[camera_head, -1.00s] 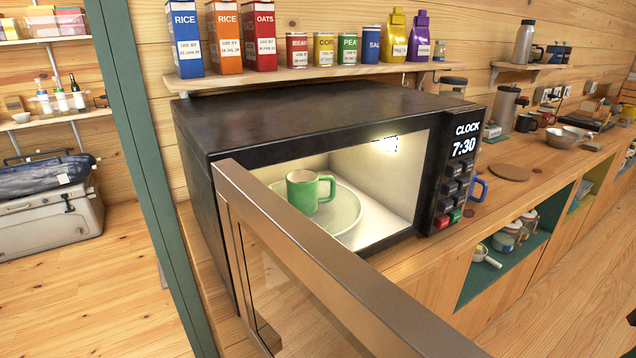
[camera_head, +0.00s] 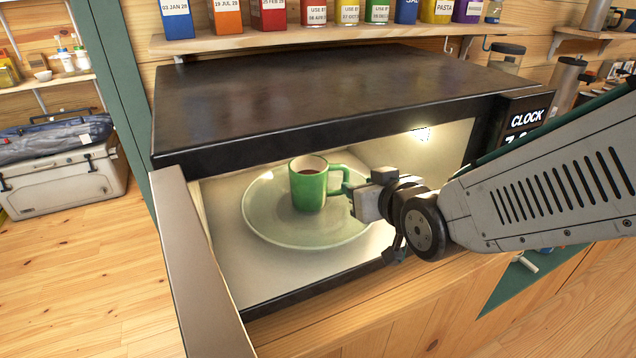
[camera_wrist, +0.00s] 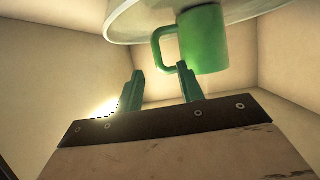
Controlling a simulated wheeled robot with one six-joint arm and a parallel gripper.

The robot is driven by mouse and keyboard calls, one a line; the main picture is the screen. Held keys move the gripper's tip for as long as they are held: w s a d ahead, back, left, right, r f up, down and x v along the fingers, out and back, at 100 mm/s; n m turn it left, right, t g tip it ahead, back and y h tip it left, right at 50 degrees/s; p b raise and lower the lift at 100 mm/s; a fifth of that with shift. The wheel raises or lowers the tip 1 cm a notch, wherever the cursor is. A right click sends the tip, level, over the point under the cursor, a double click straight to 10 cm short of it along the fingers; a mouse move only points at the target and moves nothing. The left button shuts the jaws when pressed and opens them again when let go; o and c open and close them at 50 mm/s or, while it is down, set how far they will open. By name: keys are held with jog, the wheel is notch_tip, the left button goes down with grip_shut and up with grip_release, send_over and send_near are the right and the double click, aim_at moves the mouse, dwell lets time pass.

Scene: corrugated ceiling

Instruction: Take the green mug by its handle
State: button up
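The green mug (camera_head: 309,190) stands upright on the round glass plate (camera_head: 262,222) inside the open microwave, with dark contents showing inside it. Its handle (camera_head: 338,191) points right, toward my gripper (camera_head: 352,197). In the wrist view the mug (camera_wrist: 204,45) and plate (camera_wrist: 120,22) show at the top, upside down. There my gripper's two green fingers (camera_wrist: 160,70) stand apart with nothing between them. The handle lies just beyond the fingertips, roughly in line with the gap. The fingers are partly hidden by the wrist in the head view.
The microwave (camera_head: 300,105) surrounds the plate, with its top and walls close around my wrist. Its open door (camera_head: 200,265) stands at the left front. A shelf (camera_head: 330,38) with boxes and tins runs above. The opening's front right is filled by my arm.

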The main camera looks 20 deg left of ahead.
aim_at(348, 179)
jog(key=x, duration=0.6)
jog(key=shift+w+f, duration=0.1)
jog(key=shift+w, duration=0.2)
jog(key=shift+d, duration=0.1)
grip_shut()
